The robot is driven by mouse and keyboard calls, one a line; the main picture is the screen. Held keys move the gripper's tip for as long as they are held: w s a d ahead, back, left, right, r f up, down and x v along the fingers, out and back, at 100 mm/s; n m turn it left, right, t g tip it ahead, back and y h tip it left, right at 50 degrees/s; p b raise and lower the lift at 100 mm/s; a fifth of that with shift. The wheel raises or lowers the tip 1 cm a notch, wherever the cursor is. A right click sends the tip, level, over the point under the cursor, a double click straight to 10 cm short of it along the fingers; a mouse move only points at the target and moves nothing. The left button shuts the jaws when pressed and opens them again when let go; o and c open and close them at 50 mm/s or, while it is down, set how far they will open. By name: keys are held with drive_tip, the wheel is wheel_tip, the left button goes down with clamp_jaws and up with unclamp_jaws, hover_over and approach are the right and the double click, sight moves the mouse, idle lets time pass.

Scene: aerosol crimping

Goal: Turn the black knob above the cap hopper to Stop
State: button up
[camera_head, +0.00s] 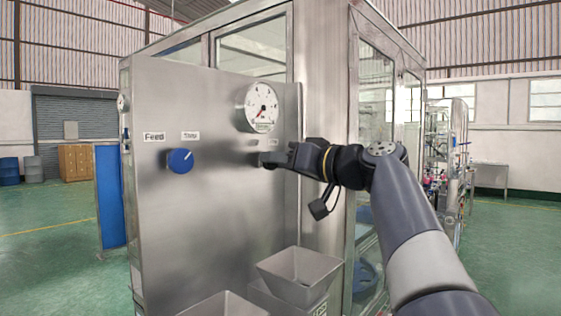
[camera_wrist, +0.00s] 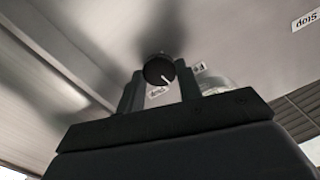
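The black knob (camera_wrist: 158,70) sits on the steel panel, with a white pointer line slanting down and right in the wrist view.
A blue knob (camera_head: 180,160) with Feed and Stop labels is on the panel's left. A round gauge (camera_head: 262,107) is above my gripper. Steel hoppers (camera_head: 299,275) project below. A glazed cabinet (camera_head: 376,85) stands behind on the right.

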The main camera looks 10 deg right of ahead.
drive_tip(key=c, duration=0.4)
drive_tip(key=shift+m, duration=0.3)
drive_tip(key=m+p, duration=0.3)
drive_tip(key=m, duration=0.6)
drive_tip(key=shift+d+m, duration=0.1)
drive_tip(key=shift+m, duration=0.2)
drive_tip(key=shift+f, duration=0.1)
idle(0.3)
drive_tip(key=o, duration=1)
drive_tip(key=shift+c, duration=0.2)
